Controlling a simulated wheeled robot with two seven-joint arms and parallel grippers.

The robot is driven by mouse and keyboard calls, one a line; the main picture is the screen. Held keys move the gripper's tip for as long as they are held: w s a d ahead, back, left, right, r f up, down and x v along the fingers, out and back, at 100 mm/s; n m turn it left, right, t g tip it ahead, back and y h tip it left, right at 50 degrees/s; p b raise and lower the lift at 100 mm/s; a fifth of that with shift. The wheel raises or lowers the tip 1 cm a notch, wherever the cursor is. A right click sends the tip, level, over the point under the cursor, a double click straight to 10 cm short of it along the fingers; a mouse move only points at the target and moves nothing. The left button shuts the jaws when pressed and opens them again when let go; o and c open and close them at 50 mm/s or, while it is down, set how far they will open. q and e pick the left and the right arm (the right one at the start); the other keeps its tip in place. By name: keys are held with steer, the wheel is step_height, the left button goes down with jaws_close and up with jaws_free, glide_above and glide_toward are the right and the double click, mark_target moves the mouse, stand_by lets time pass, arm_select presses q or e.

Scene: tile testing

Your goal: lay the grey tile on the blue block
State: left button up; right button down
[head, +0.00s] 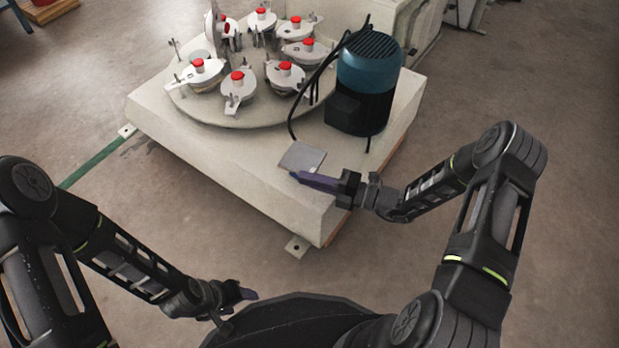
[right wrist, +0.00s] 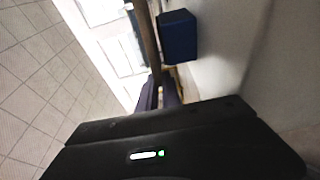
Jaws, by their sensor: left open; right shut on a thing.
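The grey tile (head: 302,156) is at the near right part of the machine's pale top in the head view. My right gripper (head: 299,177) is shut on its near edge. In the right wrist view the tile (right wrist: 146,40) shows nearly edge-on, as a thin strip running out from the fingers. The blue block (right wrist: 179,36) stands on the pale surface just right of the tile there. In the head view the block is mostly or wholly hidden near the tile; I cannot tell whether they touch. My left gripper (head: 250,294) is open and empty, low in front of the machine.
The pale machine base (head: 230,165) carries a round turntable (head: 215,112) with several red-knobbed fixtures. A blue and black motor (head: 365,85) with dark cables stands behind the tile. The machine's front left top is clear.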

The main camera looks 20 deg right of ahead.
steer(key=shift+s, duration=0.2)
steer(key=shift+f, duration=0.25)
stand_by(1.0)
steer(key=c, duration=1.2)
jaws_free()
steer(key=shift+c, duration=0.2)
steer(key=shift+p+v, duration=0.45)
steer(key=shift+v, duration=2)
